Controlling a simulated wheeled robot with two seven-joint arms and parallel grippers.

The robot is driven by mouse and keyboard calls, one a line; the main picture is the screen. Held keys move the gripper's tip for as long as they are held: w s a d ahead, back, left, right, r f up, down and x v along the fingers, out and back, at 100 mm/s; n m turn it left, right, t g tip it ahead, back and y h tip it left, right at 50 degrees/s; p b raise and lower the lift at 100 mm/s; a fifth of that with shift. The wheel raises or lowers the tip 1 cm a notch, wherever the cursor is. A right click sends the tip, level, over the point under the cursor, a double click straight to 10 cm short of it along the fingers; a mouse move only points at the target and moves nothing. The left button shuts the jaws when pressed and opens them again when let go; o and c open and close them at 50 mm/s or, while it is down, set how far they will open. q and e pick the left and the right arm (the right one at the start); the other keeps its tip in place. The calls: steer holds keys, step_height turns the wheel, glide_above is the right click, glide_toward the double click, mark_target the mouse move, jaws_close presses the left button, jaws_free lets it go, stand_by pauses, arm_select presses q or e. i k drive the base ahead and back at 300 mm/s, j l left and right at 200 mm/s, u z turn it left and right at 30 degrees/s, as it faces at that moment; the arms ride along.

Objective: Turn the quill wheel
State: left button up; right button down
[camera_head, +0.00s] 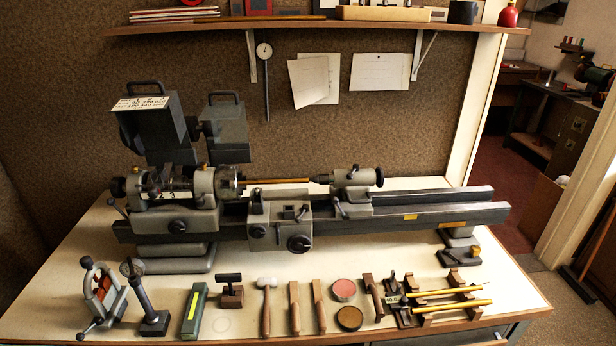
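A grey lathe stands on the cream bench in the head view. Its tailstock (352,178) sits on the right part of the bed, with a small dark lever on top. A dark round wheel (380,177) is at the tailstock's right end; I take this to be the quill wheel. Its turned angle is too small to read. A thin brass rod (278,181) runs from the headstock chuck (228,182) towards the tailstock's tip. Neither of my grippers shows in this view, and nothing touches the wheel.
The lathe carriage (280,222) with a handwheel (299,243) sits left of the tailstock. Hand tools, including a mallet (267,290), and brass rods (450,304) on wooden rests line the bench front. A shelf (300,27) hangs above. Space right of the wheel is open.

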mark_target(380, 175)
steer(key=i+l+u, duration=0.1)
steer(key=l, duration=0.3)
steer(key=i+l+u, duration=0.15)
steer(key=l, duration=0.3)
steer(key=i+l+u, duration=0.1)
steer(key=l, duration=0.3)
